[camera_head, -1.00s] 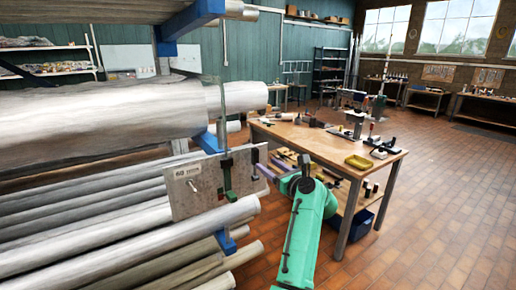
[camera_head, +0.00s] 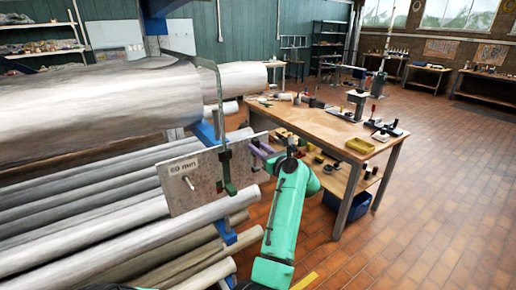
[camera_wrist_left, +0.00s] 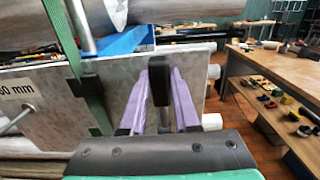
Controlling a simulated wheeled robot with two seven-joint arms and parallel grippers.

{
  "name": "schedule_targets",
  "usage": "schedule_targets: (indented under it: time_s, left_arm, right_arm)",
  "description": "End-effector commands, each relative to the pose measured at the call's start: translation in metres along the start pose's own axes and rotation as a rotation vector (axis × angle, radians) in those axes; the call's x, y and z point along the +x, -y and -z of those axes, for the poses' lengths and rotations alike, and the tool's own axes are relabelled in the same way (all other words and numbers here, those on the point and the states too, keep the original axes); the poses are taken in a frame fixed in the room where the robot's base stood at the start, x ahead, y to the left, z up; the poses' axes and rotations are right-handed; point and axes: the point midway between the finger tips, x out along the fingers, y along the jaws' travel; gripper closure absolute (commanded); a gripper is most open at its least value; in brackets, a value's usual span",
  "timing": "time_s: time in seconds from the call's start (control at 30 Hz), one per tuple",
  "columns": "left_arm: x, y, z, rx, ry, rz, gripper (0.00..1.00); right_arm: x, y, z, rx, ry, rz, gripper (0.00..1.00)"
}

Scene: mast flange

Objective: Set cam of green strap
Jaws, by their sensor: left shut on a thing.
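The green strap (camera_head: 218,95) hangs down in front of a pipe and past a grey plate (camera_head: 180,200) marked 60 mm. My left gripper (camera_head: 262,150) is at the plate's right end, right of the strap. In the left wrist view its purple fingers (camera_wrist_left: 160,85) are shut on an upright black lever (camera_wrist_left: 159,78). Whether the lever joins the buckle cannot be seen. My right gripper is not in view.
Large pipes (camera_head: 90,110) and a rack with blue arms (camera_head: 207,135) fill the left. A wooden workbench (camera_head: 325,130) with tools and a yellow tray (camera_head: 360,146) stands at right. Open brick floor (camera_head: 440,190) lies to the right of it.

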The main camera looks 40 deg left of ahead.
Motion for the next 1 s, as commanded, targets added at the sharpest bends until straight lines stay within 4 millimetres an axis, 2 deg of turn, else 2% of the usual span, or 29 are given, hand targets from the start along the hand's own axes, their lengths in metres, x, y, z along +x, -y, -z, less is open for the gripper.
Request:
schedule_targets:
  time_s: [0.4,1.0]
  left_arm:
    - [-0.0001,-0.0001,0.0012,0.001,-0.003,0.0,1.0]
    - [-0.0002,-0.0001,0.0018,0.001,-0.004,-0.001,1.0]
  right_arm:
    - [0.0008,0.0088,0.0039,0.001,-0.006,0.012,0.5]
    - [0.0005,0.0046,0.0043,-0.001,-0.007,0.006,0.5]
